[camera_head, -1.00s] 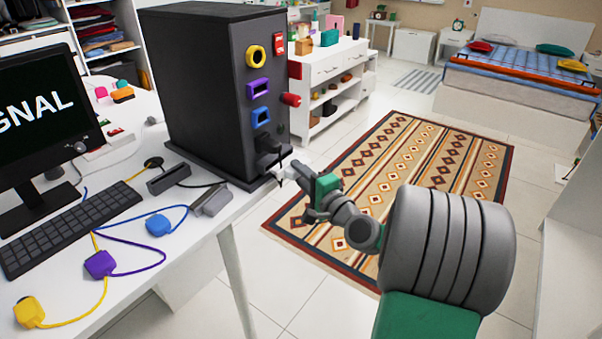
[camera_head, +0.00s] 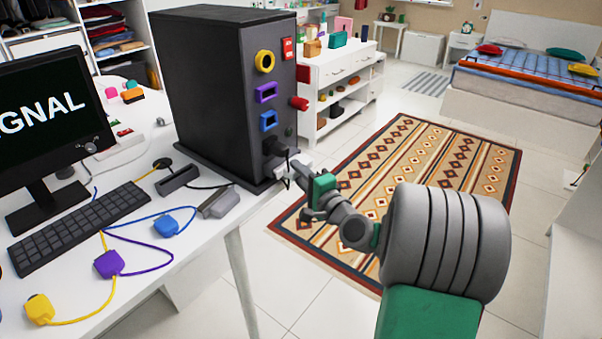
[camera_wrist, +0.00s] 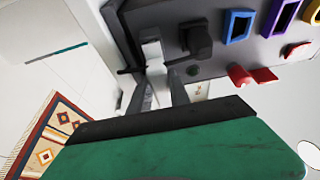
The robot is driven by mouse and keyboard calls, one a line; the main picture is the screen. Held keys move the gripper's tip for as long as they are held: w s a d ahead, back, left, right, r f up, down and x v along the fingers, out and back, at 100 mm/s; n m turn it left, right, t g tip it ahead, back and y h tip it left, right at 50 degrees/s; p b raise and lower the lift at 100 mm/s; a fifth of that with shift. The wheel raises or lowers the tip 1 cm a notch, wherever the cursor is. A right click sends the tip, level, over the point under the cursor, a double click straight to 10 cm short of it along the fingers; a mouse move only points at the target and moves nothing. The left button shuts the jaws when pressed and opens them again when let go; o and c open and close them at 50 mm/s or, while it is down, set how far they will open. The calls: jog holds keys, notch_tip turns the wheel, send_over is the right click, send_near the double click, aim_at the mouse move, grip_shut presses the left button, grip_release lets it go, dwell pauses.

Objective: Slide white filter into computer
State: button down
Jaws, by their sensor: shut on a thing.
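The computer (camera_head: 215,95) is a dark grey tower standing upright at the right edge of the desk. My gripper (camera_head: 287,172) is low against its port face, near the bottom corner. In the wrist view my gripper (camera_wrist: 158,92) is shut on the white filter (camera_wrist: 152,52), a pale narrow piece between the fingers that reaches to the computer's lower front (camera_wrist: 135,22). I cannot tell how far the filter is inside, since its far end is hidden. In the head view the filter is too small to tell from the fingertips.
A black plug (camera_wrist: 197,40) sits in the port face close beside the filter. Yellow (camera_head: 264,61), purple (camera_head: 266,92) and blue (camera_head: 268,121) ports and a red knob (camera_head: 299,103) are above. Cables and a keyboard (camera_head: 82,228) cover the desk. Floor right of the desk is open.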

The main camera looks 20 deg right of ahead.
jog(key=shift+w+a, duration=0.25)
jog(key=shift+w, duration=0.1)
jog(key=c, duration=1.1)
grip_release()
jog(key=shift+c, duration=0.2)
jog(key=s+d, duration=0.1)
jog(key=s, duration=0.6)
jog(key=shift+s+d+b, duration=0.15)
jog(key=shift+s+b, duration=0.15)
